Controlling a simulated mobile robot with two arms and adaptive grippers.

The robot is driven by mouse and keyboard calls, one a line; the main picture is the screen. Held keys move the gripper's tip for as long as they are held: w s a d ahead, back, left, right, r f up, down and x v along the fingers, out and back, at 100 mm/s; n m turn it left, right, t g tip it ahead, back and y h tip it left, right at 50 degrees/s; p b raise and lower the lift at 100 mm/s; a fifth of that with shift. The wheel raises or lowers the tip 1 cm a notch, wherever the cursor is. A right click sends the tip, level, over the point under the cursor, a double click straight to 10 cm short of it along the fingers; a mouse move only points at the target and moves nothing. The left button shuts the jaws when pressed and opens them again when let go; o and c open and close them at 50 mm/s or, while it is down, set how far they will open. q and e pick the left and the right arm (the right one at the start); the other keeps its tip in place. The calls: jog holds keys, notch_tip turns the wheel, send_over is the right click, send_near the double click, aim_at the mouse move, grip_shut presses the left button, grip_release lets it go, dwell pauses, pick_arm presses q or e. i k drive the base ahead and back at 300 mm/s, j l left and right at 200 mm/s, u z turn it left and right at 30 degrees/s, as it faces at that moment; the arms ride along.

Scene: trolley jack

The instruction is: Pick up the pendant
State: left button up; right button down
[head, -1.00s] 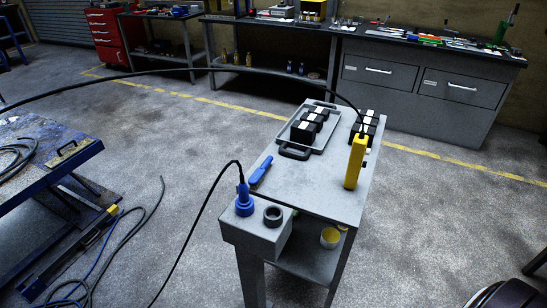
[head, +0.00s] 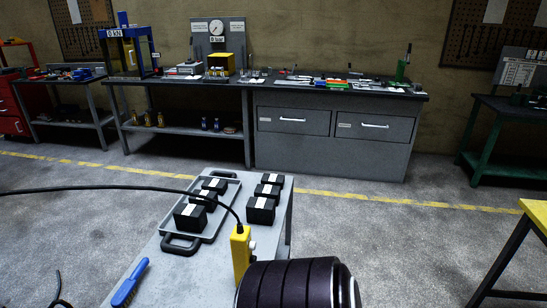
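The yellow pendant (head: 240,254) stands upright on the right part of the grey trolley top (head: 160,255). A black cable (head: 120,188) runs from its top away to the left. A pale knob shows on its right side. A dark ribbed part of my own arm is close in front at the bottom, just right of the pendant, and may hide part of its lower end. Neither of my grippers is in view.
A grey tray (head: 222,216) with black handles holds black blocks on the trolley. More black blocks (head: 262,207) stand behind the pendant. A blue brush (head: 130,283) lies at front left. A yellow-topped table (head: 538,218) is at right; a workbench (head: 335,140) stands behind.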

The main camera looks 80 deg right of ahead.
aim_at(240, 238)
jog(key=k+l, duration=0.15)
jog(key=l, duration=0.3)
jog(key=k+l, duration=0.1)
jog(key=l, duration=0.4)
jog(key=k+l, duration=0.15)
jog(key=l, duration=0.3)
jog(key=k+l, duration=0.15)
jog(key=l, duration=0.3)
jog(key=k+l, duration=0.15)
jog(key=l, duration=0.35)
jog(key=k+l, duration=0.1)
jog(key=l, duration=0.35)
jog(key=k+l, duration=0.15)
jog(key=l, duration=0.3)
jog(key=k+l, duration=0.15)
jog(key=l, duration=0.35)
